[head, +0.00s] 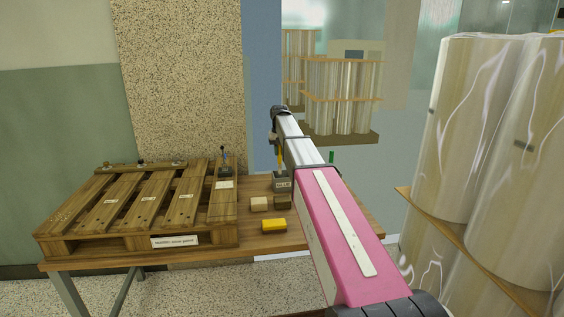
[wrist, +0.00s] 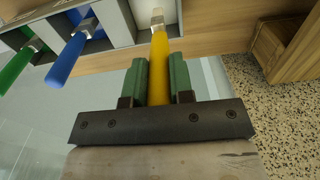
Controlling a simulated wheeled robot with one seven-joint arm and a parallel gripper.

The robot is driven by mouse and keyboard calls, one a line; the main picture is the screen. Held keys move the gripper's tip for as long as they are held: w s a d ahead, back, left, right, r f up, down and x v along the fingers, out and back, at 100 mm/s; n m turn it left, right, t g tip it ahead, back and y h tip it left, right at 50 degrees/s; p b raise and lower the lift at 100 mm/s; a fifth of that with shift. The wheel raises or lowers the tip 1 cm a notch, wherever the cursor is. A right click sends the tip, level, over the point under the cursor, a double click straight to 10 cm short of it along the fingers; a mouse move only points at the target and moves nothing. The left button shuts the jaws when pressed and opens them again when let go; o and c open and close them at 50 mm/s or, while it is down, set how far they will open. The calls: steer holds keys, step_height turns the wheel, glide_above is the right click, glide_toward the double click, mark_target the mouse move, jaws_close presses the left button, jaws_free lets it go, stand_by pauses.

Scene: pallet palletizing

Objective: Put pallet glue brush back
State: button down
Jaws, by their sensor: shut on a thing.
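The yellow-handled glue brush (wrist: 159,54) is held between the green fingers of my gripper (wrist: 159,78) in the wrist view. Its metal collar points into a pale, open compartment of the grey glue container; I cannot tell whether the bristles touch anything. In the head view the yellow handle (head: 280,157) stands roughly upright above the grey container labelled GLUE (head: 282,184). My gripper there is mostly hidden behind my arm. A blue-handled brush (wrist: 67,59) and a green-handled brush (wrist: 15,68) stand in neighbouring compartments in the wrist view.
A wooden pallet (head: 140,208) covers the left of the wooden table (head: 262,241). A yellow block (head: 274,225) and two small blocks, one tan (head: 259,204) and one dark (head: 282,202), lie before the container. Tall wrapped rolls (head: 466,130) stand at right.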

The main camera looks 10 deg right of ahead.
steer(key=shift+w+d+f, duration=0.1)
steer(key=shift+d+f, duration=0.1)
steer(key=shift+f, duration=0.6)
steer(key=shift+s+d+f, duration=0.1)
steer(key=shift+d+f, duration=0.15)
steer(key=shift+f, duration=0.55)
steer(key=shift+w+d+f, duration=0.1)
steer(key=shift+d+f, duration=0.1)
steer(key=shift+f, duration=0.6)
steer(key=shift+f, duration=0.1)
steer(key=c, duration=1)
jaws_free()
step_height(320, 180, up, 12)
steer(key=shift+s, duration=0.2)
